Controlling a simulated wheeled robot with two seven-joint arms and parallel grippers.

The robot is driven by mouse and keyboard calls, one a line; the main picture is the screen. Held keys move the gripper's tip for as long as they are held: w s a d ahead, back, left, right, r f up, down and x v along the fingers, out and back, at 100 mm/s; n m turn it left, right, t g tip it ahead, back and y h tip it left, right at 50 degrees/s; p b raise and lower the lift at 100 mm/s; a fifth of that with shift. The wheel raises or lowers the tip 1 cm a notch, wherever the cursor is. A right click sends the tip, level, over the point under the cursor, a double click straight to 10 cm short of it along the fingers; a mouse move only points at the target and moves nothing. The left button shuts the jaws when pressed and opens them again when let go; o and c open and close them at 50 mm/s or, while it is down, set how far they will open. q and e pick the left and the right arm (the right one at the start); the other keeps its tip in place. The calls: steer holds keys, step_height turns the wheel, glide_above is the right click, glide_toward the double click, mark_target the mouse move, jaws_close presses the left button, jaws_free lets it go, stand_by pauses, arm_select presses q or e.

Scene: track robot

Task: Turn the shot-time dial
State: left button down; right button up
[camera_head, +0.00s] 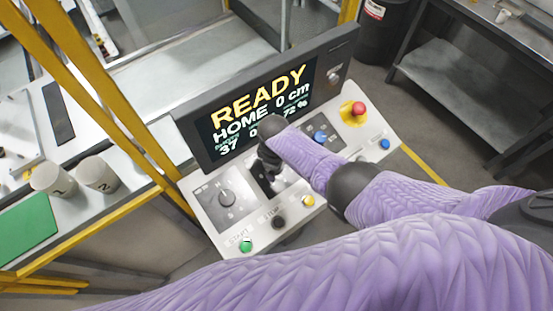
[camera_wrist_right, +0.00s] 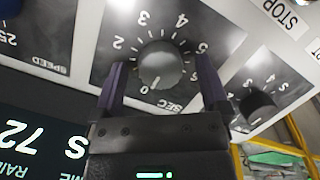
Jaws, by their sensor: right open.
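The shot-time dial (camera_wrist_right: 158,65) is a round dark grey knob on a dark plate marked SEC, with numbers around it. Its white pointer line is at the 0 mark. My right gripper (camera_wrist_right: 160,77) is open, with one finger on each side of the dial; small gaps seem to show between fingers and knob. In the head view my right gripper (camera_head: 268,180) is over the middle of the white control panel (camera_head: 205,222) and hides most of that dial. My left gripper is not in view.
A second dial (camera_wrist_right: 258,106) is close beside the right finger. The display (camera_head: 265,100) reading READY stands behind the panel. The panel also has a green start button (camera_head: 246,246), a black stop button (camera_head: 279,222), a yellow button (camera_head: 308,200) and a red emergency button (camera_head: 358,109).

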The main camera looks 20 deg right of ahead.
step_height(320, 180, up, 10)
steer(key=p, duration=0.5)
steer(key=shift+s+a, duration=0.3)
steer(key=shift+s, duration=0.05)
steer(key=shift+s+f, duration=0.1)
steer(key=shift+f, duration=0.05)
